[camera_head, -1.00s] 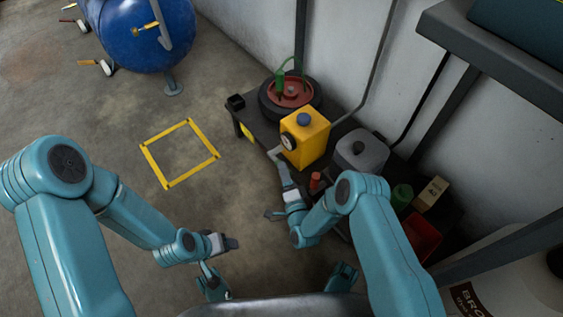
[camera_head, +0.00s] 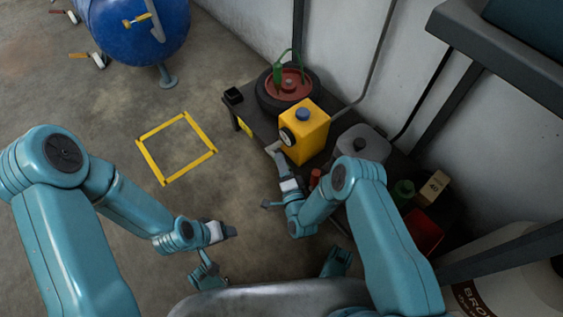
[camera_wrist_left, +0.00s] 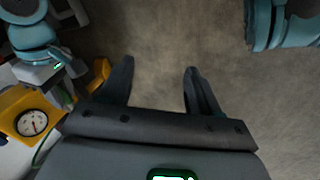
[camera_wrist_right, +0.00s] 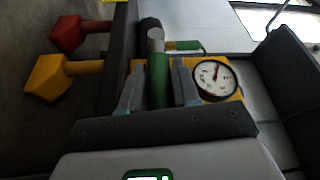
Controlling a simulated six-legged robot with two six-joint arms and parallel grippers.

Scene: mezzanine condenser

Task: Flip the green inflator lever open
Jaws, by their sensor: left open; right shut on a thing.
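The yellow inflator box (camera_head: 309,135) stands on the low dark table, with a round dial gauge (camera_wrist_right: 214,79) on its face. In the right wrist view the green lever (camera_wrist_right: 158,82) lies between the fingers of my right gripper (camera_wrist_right: 158,92), in front of the yellow box; its grey end shows beyond the fingertips. The right gripper is shut on it. In the head view this gripper (camera_head: 277,152) is at the box's near left side and hides the lever. My left gripper (camera_wrist_left: 158,75) is open and empty; in the head view (camera_head: 231,231) it is above the floor, left of the table.
A tyre with a red hub (camera_head: 289,84) lies behind the box. A grey canister (camera_head: 363,143), a small carton (camera_head: 434,186) and a red bin (camera_head: 424,231) are to the right. A blue tank (camera_head: 135,35) stands far left. The floor inside the yellow square (camera_head: 177,149) is clear.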

